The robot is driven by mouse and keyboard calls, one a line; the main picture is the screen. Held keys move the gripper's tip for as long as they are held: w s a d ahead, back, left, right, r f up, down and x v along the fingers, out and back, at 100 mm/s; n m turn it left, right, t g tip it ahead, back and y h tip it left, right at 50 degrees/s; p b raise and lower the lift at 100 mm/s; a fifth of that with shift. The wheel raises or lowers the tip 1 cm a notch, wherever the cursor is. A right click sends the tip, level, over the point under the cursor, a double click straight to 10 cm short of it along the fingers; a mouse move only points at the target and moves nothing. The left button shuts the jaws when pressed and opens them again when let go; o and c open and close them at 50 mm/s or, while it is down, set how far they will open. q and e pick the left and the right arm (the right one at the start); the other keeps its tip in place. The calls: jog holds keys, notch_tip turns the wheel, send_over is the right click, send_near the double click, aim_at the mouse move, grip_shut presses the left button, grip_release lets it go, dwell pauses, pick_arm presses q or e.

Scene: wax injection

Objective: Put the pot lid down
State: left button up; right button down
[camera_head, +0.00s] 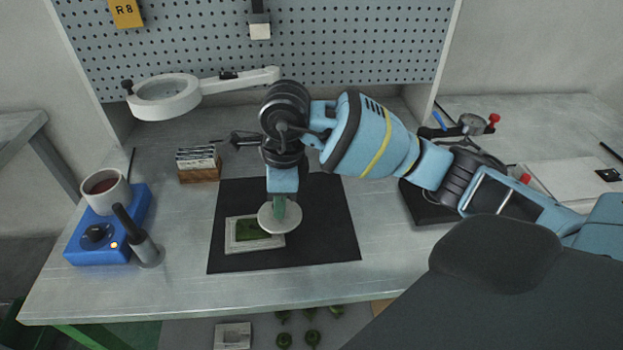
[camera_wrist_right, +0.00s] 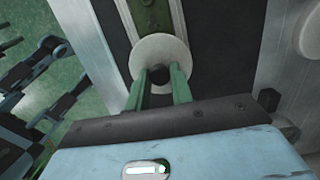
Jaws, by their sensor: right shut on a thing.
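The pot lid is a pale round disc (camera_head: 270,222) with a dark knob, which shows in the right wrist view (camera_wrist_right: 148,48). My right gripper (camera_head: 280,208) has its green fingers shut on the knob and holds the lid over the black mat (camera_head: 325,225). The lid overlaps the right part of a pale framed mold with a green middle (camera_head: 232,246); whether they touch, I cannot tell. The pot (camera_head: 107,199) stands open at the left on a blue heater (camera_head: 80,249), with reddish-brown content inside. My left gripper is not in view.
A grey tool stands in a round holder (camera_head: 149,254) beside the heater. A wooden card rack (camera_head: 200,174) sits behind the mat's left corner. A magnifier ring (camera_head: 165,112) hangs above the back left. The bench between holder and mat is clear.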

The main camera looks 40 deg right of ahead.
jog(key=w+d, duration=0.2)
jog(key=d, duration=0.2)
jog(key=w+d, duration=0.1)
jog(key=d, duration=0.3)
jog(key=w+d+f, duration=0.1)
jog(key=w+d, duration=0.1)
jog(key=d, duration=0.2)
jog(key=shift+w+f, duration=0.1)
jog(key=shift+w, duration=0.25)
jog(key=shift+w+d+f+p, duration=0.1)
jog(key=shift+d+f+p, duration=0.05)
jog(key=shift+f+p, duration=0.15)
jog(key=shift+f, duration=1.5)
jog(key=shift+f, duration=0.15)
jog(key=c, duration=1.2)
grip_release()
jog(key=shift+c, duration=0.2)
